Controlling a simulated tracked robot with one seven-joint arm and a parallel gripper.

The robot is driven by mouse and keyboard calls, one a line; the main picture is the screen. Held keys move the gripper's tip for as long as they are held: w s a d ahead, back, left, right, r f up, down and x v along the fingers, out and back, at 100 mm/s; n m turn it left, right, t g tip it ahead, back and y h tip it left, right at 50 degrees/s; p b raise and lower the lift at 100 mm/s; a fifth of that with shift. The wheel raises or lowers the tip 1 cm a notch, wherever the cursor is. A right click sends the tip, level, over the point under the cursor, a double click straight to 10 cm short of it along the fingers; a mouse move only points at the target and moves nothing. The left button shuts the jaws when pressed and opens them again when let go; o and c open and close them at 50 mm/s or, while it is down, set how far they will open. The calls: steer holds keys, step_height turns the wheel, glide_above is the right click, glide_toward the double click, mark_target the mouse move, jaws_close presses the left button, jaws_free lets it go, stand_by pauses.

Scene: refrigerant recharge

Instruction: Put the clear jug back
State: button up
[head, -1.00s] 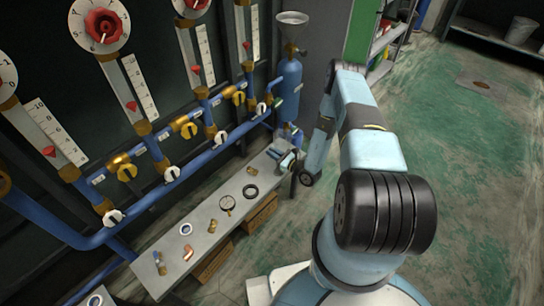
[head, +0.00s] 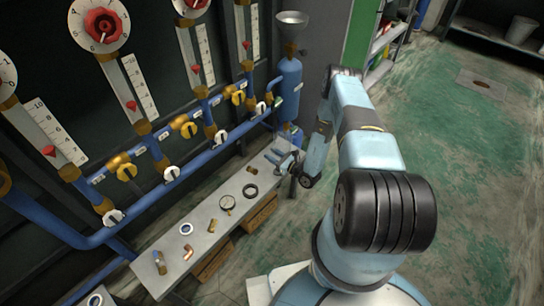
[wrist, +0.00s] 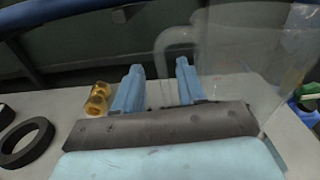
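The clear jug (wrist: 245,60) is see-through and fills the upper right of the wrist view. Its pale curved handle (wrist: 178,34) shows between and beyond my two blue fingers. My gripper (wrist: 158,82) has its fingers spread apart, with a visible gap on the handle side; I cannot tell whether either finger touches the handle. In the head view my gripper (head: 279,160) is low over the far end of the grey bench (head: 205,216). The jug cannot be made out clearly in the head view.
A brass fitting (wrist: 97,98) lies just left of my fingers, and a black ring (wrist: 27,142) lies further left. A blue cylinder with a funnel (head: 290,85) stands behind the bench end. Blue pipes with valves (head: 170,172) run along the wall. Green floor is open to the right.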

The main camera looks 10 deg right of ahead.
steer(key=v, duration=1.2)
steer(key=w+a+r+n+g+y, duration=0.1)
steer(key=w+r+n+g+y, duration=0.25)
steer(key=r, duration=0.65)
steer(key=w+a+r+n+g+y, duration=0.2)
steer(key=r+n+g, duration=0.25)
steer(key=r, duration=0.65)
steer(key=s+a+r+n+g+h, duration=0.1)
steer(key=s+a+r+n+g, duration=0.3)
steer(key=r, duration=0.6)
steer(key=r+n+g+h, duration=0.1)
steer(key=r+n+g, duration=0.3)
steer(key=r, duration=0.6)
steer(key=s+a+r+n+h, duration=0.2)
steer(key=s+r+n+h, duration=0.5)
steer(key=s+r, duration=0.6)
steer(key=s+d+r+n+t+h, duration=0.2)
steer(key=s+r+t+h, duration=0.1)
steer(key=s+r, duration=0.4)
steer(key=s+d+r+n+t+h, duration=0.2)
steer(key=s+d+r+t+h, duration=0.1)
steer(key=s+r, duration=0.5)
steer(key=shift+d+r+n+t+h, duration=0.3)
steer(key=shift+n+t+h, duration=0.1)
steer(key=shift+t+h, duration=0.35)
steer(key=shift+w, duration=0.1)
